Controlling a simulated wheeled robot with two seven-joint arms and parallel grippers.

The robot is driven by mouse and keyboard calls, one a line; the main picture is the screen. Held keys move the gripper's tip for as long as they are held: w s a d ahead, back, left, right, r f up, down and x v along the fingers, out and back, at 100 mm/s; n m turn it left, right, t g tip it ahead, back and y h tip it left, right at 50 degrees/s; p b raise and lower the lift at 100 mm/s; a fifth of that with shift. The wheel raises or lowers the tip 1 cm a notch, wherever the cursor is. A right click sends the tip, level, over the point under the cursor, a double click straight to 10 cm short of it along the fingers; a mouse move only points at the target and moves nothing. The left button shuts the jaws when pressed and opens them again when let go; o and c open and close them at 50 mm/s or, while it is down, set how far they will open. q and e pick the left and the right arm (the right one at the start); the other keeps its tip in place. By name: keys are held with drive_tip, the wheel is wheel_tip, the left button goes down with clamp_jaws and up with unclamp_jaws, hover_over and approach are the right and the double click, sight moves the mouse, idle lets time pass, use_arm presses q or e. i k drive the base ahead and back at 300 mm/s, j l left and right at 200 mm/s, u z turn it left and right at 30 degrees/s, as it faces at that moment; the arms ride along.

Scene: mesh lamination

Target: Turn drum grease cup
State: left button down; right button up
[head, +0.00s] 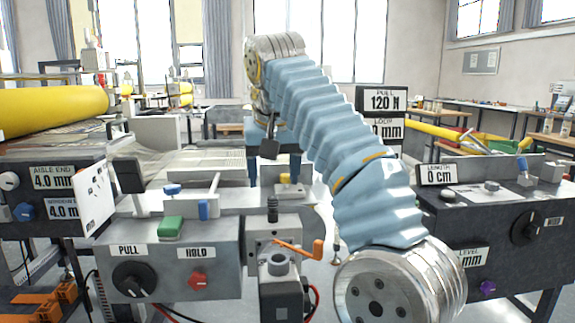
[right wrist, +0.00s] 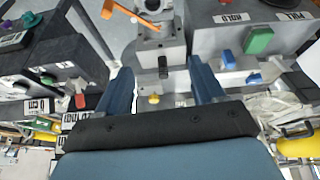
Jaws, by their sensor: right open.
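No part is labelled as the drum grease cup. A small yellow cap (head: 286,179) sits on the grey bench at the centre, and it also shows in the right wrist view (right wrist: 154,99). A black ridged knob (head: 272,207) stands in front of it on a grey metal block. My right gripper (head: 274,160) is behind these parts in the head view, partly hidden by its own arm. In the right wrist view its two blue fingers (right wrist: 161,88) are spread apart, with the yellow cap between them in the picture. I see nothing gripped. My left gripper is not in view.
An orange lever (head: 300,247) sticks out of the metal block. A control box (head: 172,262) with a green block and PULL and HOLD labels stands at left. A dark cabinet (head: 490,235) stands at right. A large yellow roll (head: 50,108) lies at far left.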

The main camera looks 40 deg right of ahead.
sight(285, 178)
drive_tip(key=i+l, duration=0.75)
drive_tip(key=l, duration=0.2)
drive_tip(key=k+l, duration=0.2)
